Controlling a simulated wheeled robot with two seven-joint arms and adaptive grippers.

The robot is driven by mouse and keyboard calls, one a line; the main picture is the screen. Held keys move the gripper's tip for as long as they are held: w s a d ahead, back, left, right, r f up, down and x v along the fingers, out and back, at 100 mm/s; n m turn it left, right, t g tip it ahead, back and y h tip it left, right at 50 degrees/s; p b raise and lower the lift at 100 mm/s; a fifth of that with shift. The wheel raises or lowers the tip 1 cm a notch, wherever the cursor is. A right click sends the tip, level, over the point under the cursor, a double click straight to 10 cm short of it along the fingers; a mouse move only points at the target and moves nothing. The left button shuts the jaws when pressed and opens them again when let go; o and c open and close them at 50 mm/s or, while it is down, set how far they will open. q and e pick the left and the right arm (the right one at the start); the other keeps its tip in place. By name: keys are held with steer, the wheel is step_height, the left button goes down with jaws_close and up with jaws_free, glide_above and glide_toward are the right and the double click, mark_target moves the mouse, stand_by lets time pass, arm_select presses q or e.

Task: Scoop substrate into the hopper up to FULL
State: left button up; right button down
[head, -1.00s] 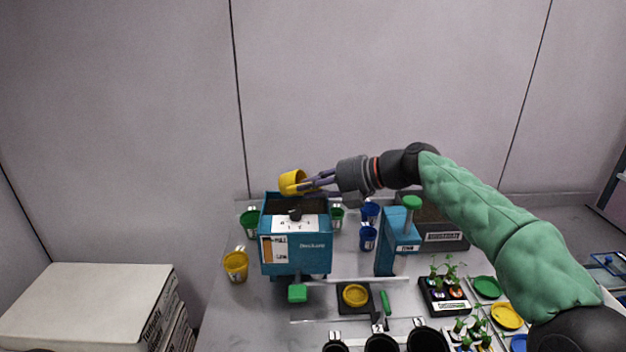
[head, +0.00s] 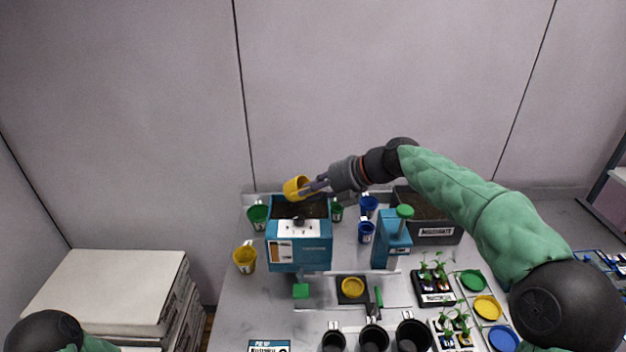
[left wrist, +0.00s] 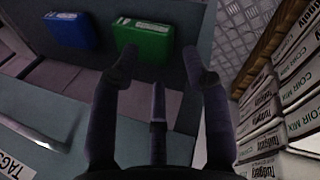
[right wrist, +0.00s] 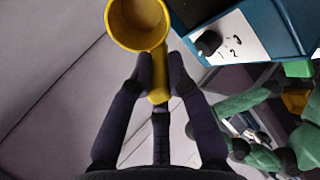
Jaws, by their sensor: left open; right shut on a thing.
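My right gripper (head: 314,187) is shut on a yellow scoop (head: 296,187) by its handle and holds it above the back of the blue hopper (head: 299,250). In the right wrist view the scoop (right wrist: 138,20) shows its open cup, which looks empty. Dark substrate shows in the hopper's open top. The hopper's front has a level window and a white dial plate (head: 299,226). The grey substrate bin (head: 436,232) stands at the right, behind the blue press-like stand, partly covered by my right arm. My left gripper (left wrist: 160,80) is open and empty, away from the hopper.
A blue stand with a green knob (head: 404,212) is right of the hopper. Yellow (head: 245,260), green and blue cups surround it. Black pots (head: 373,338), seedling trays (head: 433,285) and coloured discs fill the front right. Stacked boxes (head: 110,290) stand at the left.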

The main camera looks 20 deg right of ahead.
steer(key=shift+w+a+r+g+h+p, duration=0.3)
steer(key=shift+r+g+h+p, duration=0.4)
steer(key=shift+p, duration=4.05)
steer(key=shift+w+a+r+g+h+p, duration=0.3)
steer(key=shift+r+g+h+p, duration=0.35)
steer(key=shift+p, duration=4.15)
steer(key=shift+w+a+r+g+h+p, duration=0.15)
steer(key=shift+a+r+g+h+p, duration=0.5)
steer(key=shift+p, duration=4.1)
steer(key=g+h+p, duration=0.1)
steer(key=p, duration=0.3)
steer(key=w+a+r+g+h+p, duration=0.1)
steer(key=h+p, duration=0.1)
steer(key=p, duration=0.2)
steer(key=shift+w, duration=0.15)
steer(key=shift+w+a+g+h+p, duration=0.25)
steer(key=shift+g+h+p, duration=0.25)
steer(key=shift+h+p, duration=0.2)
steer(key=shift+f, duration=0.1)
